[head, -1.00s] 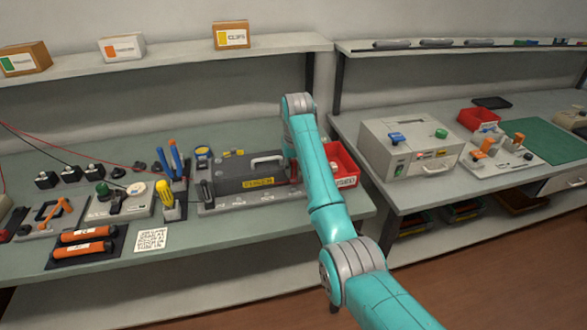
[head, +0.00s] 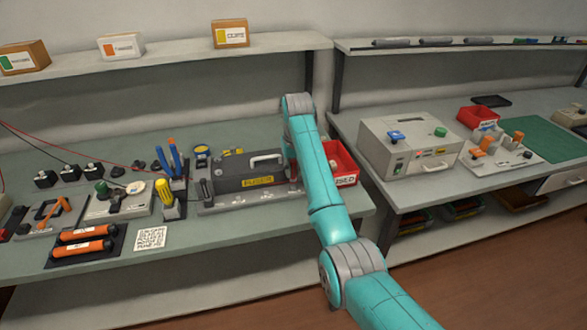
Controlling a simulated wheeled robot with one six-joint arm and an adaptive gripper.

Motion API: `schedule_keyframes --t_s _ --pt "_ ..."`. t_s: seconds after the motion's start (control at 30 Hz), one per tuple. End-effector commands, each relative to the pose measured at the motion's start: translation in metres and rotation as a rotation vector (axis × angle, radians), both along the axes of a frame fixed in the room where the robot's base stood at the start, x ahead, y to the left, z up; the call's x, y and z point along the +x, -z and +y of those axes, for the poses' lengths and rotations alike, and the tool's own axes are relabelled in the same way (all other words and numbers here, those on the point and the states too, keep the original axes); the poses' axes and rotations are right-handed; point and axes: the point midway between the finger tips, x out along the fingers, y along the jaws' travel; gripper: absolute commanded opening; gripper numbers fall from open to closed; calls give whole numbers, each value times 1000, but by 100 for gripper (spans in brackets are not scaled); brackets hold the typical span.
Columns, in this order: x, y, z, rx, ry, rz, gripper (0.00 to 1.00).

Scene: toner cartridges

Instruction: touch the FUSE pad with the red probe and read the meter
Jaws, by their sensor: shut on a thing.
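My teal arm (head: 325,190) reaches over the right end of the left bench. Its end bends down behind the forearm, so my gripper and its jaws are hidden. A small dark red piece (head: 293,171) shows just left of the forearm; I cannot tell whether it is the probe. Beside it stands a dark grey unit (head: 235,172) with a light handle and a yellow label, on a grey base. A red lead (head: 70,147) runs in from the left edge. No meter reading is visible.
A red bin (head: 342,166) stands right behind the forearm. Blue-handled tools (head: 175,158) and a yellow-handled tool (head: 163,190) stand left of the unit. Orange cartridges (head: 85,232) and a printed card (head: 151,238) lie at the front left. A pale boxy machine (head: 408,145) is on the right bench.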

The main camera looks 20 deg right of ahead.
Motion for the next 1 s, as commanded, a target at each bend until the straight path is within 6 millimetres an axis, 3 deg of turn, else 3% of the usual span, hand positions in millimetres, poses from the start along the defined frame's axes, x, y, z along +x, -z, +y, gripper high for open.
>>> schedule_keyframes --t_s 1.0 --pt "0 10 0 0 0 0 0"
